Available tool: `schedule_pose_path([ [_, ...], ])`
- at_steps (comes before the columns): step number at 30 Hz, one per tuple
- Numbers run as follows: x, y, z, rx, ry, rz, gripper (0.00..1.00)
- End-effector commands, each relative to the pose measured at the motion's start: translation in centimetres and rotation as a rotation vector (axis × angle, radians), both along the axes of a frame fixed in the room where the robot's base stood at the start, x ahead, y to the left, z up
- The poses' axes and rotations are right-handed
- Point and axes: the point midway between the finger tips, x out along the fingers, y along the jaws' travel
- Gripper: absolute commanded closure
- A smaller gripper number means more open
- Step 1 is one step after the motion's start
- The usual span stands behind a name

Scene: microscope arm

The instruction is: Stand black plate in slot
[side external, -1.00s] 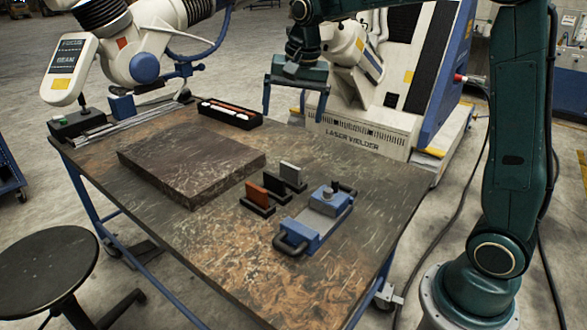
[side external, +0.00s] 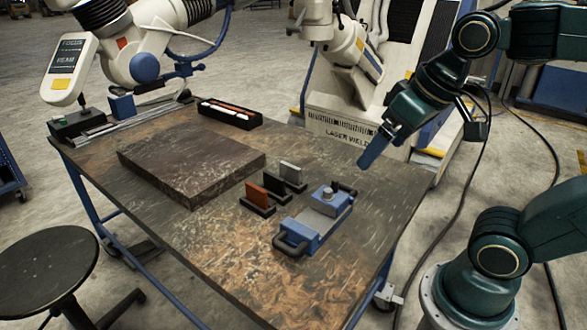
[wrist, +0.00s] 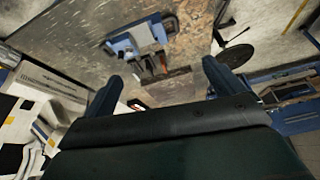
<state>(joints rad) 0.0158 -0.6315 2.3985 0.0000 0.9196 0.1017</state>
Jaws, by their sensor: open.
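The black plate (side external: 275,184) stands between an orange-brown plate (side external: 257,193) and a grey plate (side external: 290,172), each upright in a dark base on the workbench. I cannot tell the plates' fit in their bases. The black plate is too small to pick out surely there.
A blue fixture with a handle and knob (side external: 315,222) sits right of the plates and also shows in the wrist view (wrist: 138,38). A thick stone slab (side external: 190,160) lies to their left. A pen tray (side external: 230,115) and a laser welder (side external: 340,125) stand behind. The front table is clear.

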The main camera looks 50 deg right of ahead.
Motion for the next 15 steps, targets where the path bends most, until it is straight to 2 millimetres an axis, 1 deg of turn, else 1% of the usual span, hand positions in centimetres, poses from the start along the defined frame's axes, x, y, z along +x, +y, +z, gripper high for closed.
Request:
schedule_pose_path([
  [1,-0.9,0.1,-0.4,-0.011,-0.012,0.027,0.06],
  [3,-1.7,0.2,-0.9,-0.025,-0.023,0.059,0.06],
  [6,-2.5,0.3,-1.4,-0.039,-0.032,0.09,0.06],
  [9,-2.8,0.3,-1.6,-0.046,-0.036,0.105,0.06],
  [15,-2.9,0.3,-1.7,-0.048,-0.036,0.108,0.06],
])
